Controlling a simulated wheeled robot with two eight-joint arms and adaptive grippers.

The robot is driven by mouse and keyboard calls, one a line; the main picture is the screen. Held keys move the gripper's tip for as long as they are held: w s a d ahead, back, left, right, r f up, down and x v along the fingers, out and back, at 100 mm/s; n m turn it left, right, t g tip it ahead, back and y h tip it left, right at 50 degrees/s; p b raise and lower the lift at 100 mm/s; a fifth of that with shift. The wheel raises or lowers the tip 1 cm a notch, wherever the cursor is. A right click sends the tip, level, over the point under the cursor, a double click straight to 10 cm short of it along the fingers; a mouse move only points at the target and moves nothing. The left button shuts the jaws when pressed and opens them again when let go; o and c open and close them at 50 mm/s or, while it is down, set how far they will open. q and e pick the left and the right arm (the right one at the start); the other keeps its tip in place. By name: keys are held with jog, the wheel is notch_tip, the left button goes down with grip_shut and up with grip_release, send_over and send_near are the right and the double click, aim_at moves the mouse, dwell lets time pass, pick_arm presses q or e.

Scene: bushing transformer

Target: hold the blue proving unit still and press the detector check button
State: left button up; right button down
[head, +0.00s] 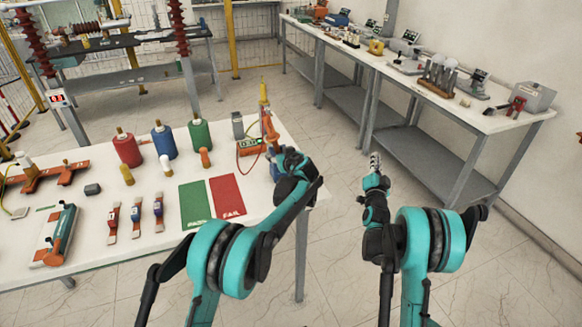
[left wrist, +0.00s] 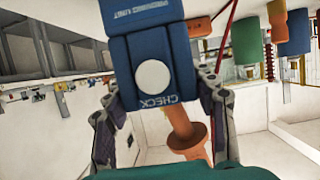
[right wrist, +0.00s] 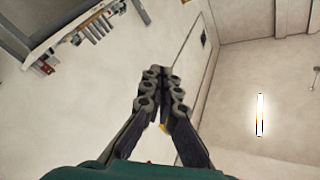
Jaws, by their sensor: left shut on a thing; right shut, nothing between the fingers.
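The blue proving unit (left wrist: 150,48) fills the upper middle of the left wrist view, upside down there, with a round white button (left wrist: 153,77) marked CHECK. My left gripper (left wrist: 162,118) is shut on it, one finger on each side. In the head view my left gripper (head: 284,158) is at the table's right edge and hides most of the proving unit (head: 275,172). An orange stick (left wrist: 186,132), perhaps the detector, passes behind the unit; an orange tool with a yellow top (head: 265,100) stands there in the head view. My right gripper (head: 374,163) is shut and empty, off the table's right side; its closed fingers (right wrist: 163,82) show in the right wrist view.
The white table (head: 150,225) holds a green and red PASS/FAIL mat (head: 228,196), red, blue and green bushings (head: 164,140), and an orange meter (head: 249,147) with a red lead near my left gripper. A long bench (head: 400,65) stands at the back right. Open floor lies between.

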notch_tip(320, 180, up, 9)
jog(key=s+a+n+t+y, duration=0.1)
jog(key=a+n+t+y, duration=0.3)
jog(key=n, duration=0.6)
jog(key=s+a+r+n+y, duration=0.25)
jog(key=a+n+y, duration=0.35)
jog(key=n+y, duration=0.7)
jog(key=s+a+f+n+g+y, duration=0.1)
jog(key=s+a+f+n+g, duration=0.2)
jog(key=n, duration=0.6)
jog(key=s+a+f+n+g+y, duration=0.2)
jog(key=s+a+f+n+g, duration=0.1)
jog(key=a+f+n+g, duration=0.4)
notch_tip(320, 180, down, 3)
jog(key=n+g, duration=0.2)
jog(key=g, duration=0.2)
jog(key=shift+r+g+y, duration=0.2)
jog(key=shift+g+y, duration=0.1)
jog(key=shift+g, duration=0.1)
jog(key=shift+w+a, duration=0.1)
